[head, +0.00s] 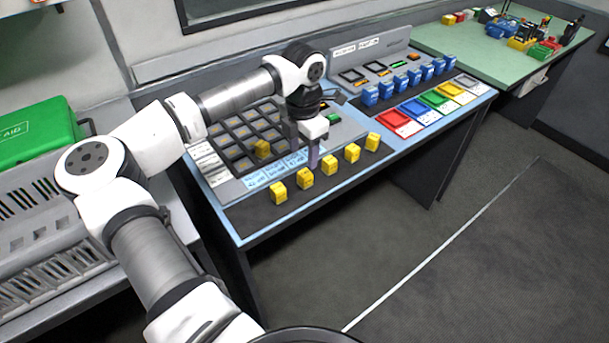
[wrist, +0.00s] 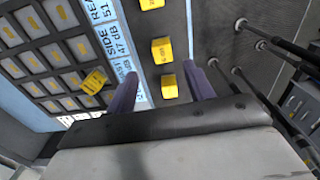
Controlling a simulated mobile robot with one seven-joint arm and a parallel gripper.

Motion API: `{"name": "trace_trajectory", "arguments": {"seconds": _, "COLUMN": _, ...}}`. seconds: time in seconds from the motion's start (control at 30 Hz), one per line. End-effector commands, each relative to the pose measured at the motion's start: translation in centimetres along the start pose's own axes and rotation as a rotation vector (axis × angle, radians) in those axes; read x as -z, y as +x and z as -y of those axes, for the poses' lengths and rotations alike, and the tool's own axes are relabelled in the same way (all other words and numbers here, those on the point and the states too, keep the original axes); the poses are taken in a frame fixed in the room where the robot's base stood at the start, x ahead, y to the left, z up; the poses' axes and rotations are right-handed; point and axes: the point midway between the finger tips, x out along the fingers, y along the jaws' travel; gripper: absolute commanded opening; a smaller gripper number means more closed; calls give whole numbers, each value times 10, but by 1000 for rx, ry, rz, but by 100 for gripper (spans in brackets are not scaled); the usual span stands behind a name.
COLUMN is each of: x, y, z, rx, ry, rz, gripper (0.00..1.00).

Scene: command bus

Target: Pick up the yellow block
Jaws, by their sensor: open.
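Several yellow blocks stand in a row on the dark front strip of the desk, among them a near-left block (head: 278,193), a second block (head: 304,179) and a middle block (head: 329,165). Another yellow block (head: 262,148) sits tilted on the grid panel; it also shows in the wrist view (wrist: 94,81). My gripper (head: 313,163) points down above the desk by the row, open and empty. In the wrist view my gripper (wrist: 160,84) has its purple fingers spread, with one row block (wrist: 168,87) seen between them and another block (wrist: 161,50) just beyond. Their height gap is unclear.
Blue blocks (head: 370,95) line the rear console, beside red, blue, green and yellow trays (head: 397,122). A green case (head: 38,135) stands at left. A green-topped table (head: 480,45) with small items stands at the back right. Open floor (head: 400,230) lies in front.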

Motion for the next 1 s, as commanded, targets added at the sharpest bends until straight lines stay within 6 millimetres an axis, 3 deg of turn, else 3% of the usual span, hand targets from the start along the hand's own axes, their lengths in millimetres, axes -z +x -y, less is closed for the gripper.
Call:
{"name": "trace_trajectory", "arguments": {"seconds": 0.1, "x": 0, "y": 17, "z": 1, "rx": 2, "ry": 0, "rz": 1, "gripper": 53}}
{"name": "trace_trajectory", "arguments": {"seconds": 0.37, "x": -1, "y": 36, "z": 3, "rx": 4, "ry": 0, "rz": 1, "gripper": 53}}
{"name": "trace_trajectory", "arguments": {"seconds": 0.63, "x": -2, "y": 73, "z": 5, "rx": 3, "ry": -1, "rz": 2, "gripper": 53}}
{"name": "trace_trajectory", "arguments": {"seconds": 0.93, "x": -2, "y": 80, "z": 5, "rx": 1, "ry": 0, "rz": 3, "gripper": 53}}
{"name": "trace_trajectory", "arguments": {"seconds": 1.0, "x": -2, "y": 80, "z": 5, "rx": 1, "ry": 0, "rz": 2, "gripper": 44}}
